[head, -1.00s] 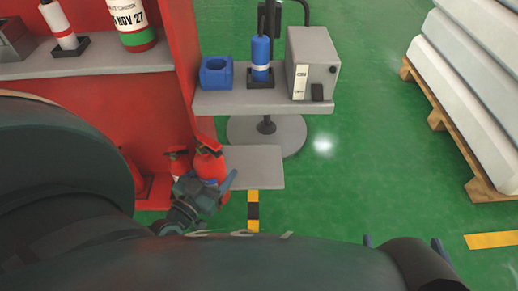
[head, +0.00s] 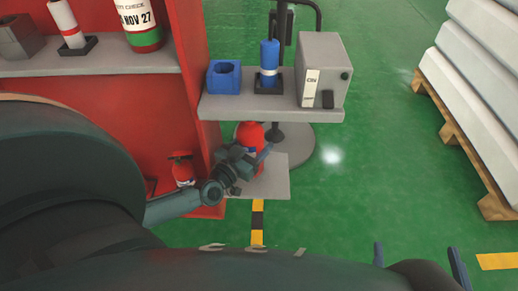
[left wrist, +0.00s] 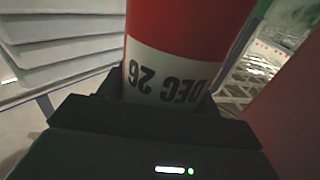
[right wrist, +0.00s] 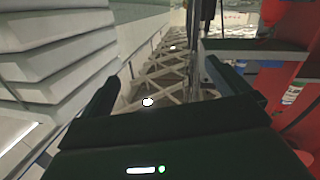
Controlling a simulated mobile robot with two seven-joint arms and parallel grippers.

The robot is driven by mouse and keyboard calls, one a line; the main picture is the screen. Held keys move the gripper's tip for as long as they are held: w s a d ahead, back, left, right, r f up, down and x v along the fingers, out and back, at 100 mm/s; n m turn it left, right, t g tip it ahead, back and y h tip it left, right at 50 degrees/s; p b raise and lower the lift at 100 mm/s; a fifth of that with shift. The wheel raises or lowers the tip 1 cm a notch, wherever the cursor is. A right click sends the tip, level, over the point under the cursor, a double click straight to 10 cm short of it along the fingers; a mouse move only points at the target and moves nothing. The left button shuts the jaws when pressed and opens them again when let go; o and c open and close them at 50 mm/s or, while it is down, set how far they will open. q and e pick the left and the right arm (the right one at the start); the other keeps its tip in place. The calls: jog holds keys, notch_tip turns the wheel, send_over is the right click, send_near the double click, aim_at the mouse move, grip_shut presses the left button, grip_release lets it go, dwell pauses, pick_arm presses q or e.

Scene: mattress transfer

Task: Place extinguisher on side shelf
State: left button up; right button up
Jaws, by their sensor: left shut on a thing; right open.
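A red extinguisher (head: 249,133) is held by my left gripper (head: 248,158), over or on the low grey side shelf (head: 273,186). The gripper hides its lower part, so I cannot tell whether its base touches the shelf. In the left wrist view the extinguisher (left wrist: 185,35) is between the fingers of my shut left gripper (left wrist: 165,97), with a white "DEC 26" label. My right gripper (head: 418,258) is open and empty at the bottom right, clear of the shelf; its fingers also show in the right wrist view (right wrist: 170,85).
Another red extinguisher (head: 182,170) stands in the red cabinet (head: 170,115) at left. Above the low shelf, an upper grey shelf (head: 225,107) holds a blue holder (head: 224,79), a blue bottle (head: 269,60) and a grey box (head: 322,70). Mattresses (head: 470,90) lie on a pallet at right; green floor between is free.

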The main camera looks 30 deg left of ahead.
pick_arm(q)
jog(key=w+f+b, duration=0.2)
jog(key=f+b, duration=0.1)
jog(key=shift+w+f, duration=0.1)
jog(key=shift+w, duration=0.15)
pick_arm(e)
jog(key=shift+s+a+r+n+t+y, duration=0.1)
jog(key=shift+a+n+t+y, duration=0.3)
jog(key=shift+y, duration=0.15)
jog(key=shift+s+a+n+t+y, duration=0.1)
jog(key=shift+a+n+t+y, duration=0.25)
jog(key=shift+y, duration=0.2)
jog(key=shift+d, duration=0.1)
pick_arm(q)
jog(key=shift+f, duration=0.2)
jog(key=o, duration=1.4)
jog(key=shift+s+f, duration=0.1)
